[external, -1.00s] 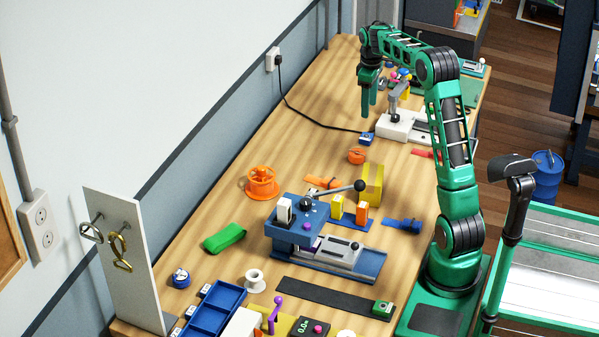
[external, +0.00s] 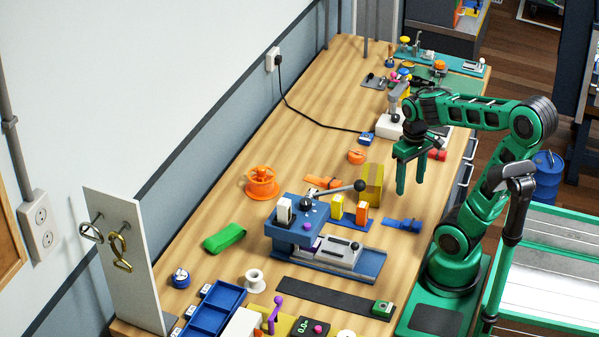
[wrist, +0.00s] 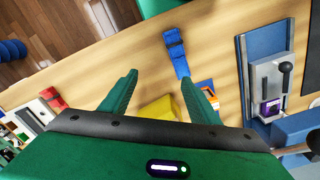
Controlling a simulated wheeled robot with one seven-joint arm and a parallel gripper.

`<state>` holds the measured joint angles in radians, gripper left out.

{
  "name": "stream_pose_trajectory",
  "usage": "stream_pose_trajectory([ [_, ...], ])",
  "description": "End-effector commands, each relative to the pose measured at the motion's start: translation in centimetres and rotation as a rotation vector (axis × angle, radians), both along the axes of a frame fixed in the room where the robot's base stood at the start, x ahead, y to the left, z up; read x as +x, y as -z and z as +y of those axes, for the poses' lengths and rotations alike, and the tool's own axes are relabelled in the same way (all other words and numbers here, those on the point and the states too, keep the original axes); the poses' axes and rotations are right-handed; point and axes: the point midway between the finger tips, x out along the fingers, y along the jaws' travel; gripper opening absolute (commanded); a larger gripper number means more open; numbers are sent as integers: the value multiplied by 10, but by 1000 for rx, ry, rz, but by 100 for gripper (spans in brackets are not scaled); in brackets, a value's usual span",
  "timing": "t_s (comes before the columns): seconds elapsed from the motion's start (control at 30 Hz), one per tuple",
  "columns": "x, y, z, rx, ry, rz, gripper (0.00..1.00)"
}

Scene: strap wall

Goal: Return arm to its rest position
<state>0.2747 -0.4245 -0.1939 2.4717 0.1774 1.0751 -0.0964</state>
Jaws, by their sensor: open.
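My gripper (external: 411,178) is open and empty, with its fingers pointing down above the right part of the workbench (external: 318,98). In the external view it hangs above and behind the blue strap (external: 404,225), to the right of the yellow block (external: 372,184). In the wrist view both green fingers (wrist: 158,92) are spread apart with nothing between them. The blue strap (wrist: 176,52) lies beyond the right finger, and the yellow block (wrist: 160,108) shows partly behind the gripper body. My arm is folded, with its elbow out to the right past the bench edge.
A blue clamp station (external: 325,245) with a black-knobbed lever stands at the middle front. A white machine (external: 390,127) stands behind my gripper. Orange reel (external: 261,182), green roll (external: 224,238) and blue tray (external: 213,309) lie left. A blue barrel (external: 547,176) stands on the floor at right.

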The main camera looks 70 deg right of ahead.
Motion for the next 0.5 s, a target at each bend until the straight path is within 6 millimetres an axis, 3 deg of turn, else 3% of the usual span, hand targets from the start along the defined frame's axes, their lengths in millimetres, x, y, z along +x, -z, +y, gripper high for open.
stream_pose_trajectory([
  [0.1,-21,13,16,11,26,-5,56],
  [0.2,-30,19,22,15,41,-5,56],
  [0.5,-31,20,23,16,45,-5,56],
])
